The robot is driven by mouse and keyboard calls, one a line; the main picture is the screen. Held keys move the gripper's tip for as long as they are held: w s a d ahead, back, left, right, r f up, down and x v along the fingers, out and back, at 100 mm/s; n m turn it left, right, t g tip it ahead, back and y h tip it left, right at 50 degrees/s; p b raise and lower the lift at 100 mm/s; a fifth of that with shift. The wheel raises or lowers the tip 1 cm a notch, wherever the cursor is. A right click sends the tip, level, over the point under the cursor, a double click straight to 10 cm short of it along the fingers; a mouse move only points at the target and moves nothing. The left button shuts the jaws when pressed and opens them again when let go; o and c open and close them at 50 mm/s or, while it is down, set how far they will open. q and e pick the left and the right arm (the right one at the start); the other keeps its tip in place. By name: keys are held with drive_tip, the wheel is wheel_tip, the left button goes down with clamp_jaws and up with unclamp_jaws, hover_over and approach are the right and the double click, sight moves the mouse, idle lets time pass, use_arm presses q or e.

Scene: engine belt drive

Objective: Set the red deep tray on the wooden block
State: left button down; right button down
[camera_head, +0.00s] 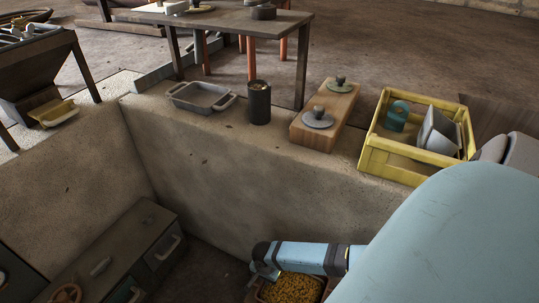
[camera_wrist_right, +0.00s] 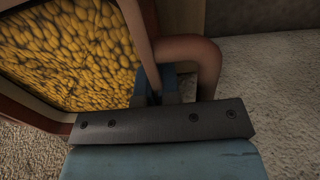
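The red deep tray (camera_head: 291,287) is at the bottom of the head view, in front of the stone ledge and cut off by the frame edge. It is full of yellow pieces. In the right wrist view its brownish-red handle (camera_wrist_right: 203,62) loops out beside the wall. My right gripper (camera_wrist_right: 156,90) is at this handle and appears shut on it; the fingertips are partly hidden. The wooden block (camera_head: 336,98) lies on the ledge, farther back than the tray, with two grey knobbed lids (camera_head: 318,118) on top. My left gripper is not in view.
On the stone ledge (camera_head: 300,185), a yellow crate (camera_head: 375,152) with items stands right of the block. A dark cup (camera_head: 259,104) and a grey tray (camera_head: 201,96) are to its left. A drawer cabinet (camera_head: 120,250) is lower left. My right arm covers the lower right.

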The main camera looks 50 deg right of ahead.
drive_tip(key=shift+r, duration=0.15)
drive_tip(key=c, duration=1.7)
unclamp_jaws()
drive_tip(key=shift+f, duration=0.2)
drive_tip(key=o, duration=0.3)
drive_tip(key=shift+o, duration=0.2)
